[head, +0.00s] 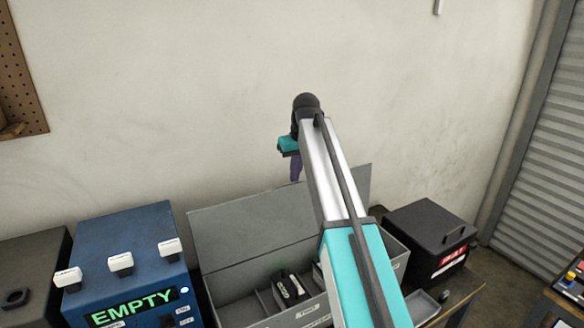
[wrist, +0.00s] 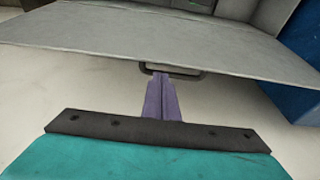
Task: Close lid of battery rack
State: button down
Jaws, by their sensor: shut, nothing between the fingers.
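The grey battery rack (head: 240,299) stands on the bench with its lid (head: 245,232) raised, tilted up at the back near the wall. Compartments inside show, one holding a dark battery (head: 291,288). My arm crosses over the rack and hides its right part. My gripper (head: 295,178) is behind the upper edge of the lid, pointing down; its tip is partly hidden. In the wrist view the purple fingers (wrist: 159,80) are shut and empty, close to the lid (wrist: 190,45) by a small handle (wrist: 175,70). I cannot tell whether they touch it.
A blue box reading EMPTY (head: 135,268), with white knobs, stands left of the rack. A black lidded box (head: 430,235) with a red label stands to the right. The pale wall (head: 180,110) is close behind. The air above the rack's left half is clear.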

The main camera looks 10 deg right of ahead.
jog(key=shift+s+d, duration=0.2)
jog(key=shift+s, duration=0.45)
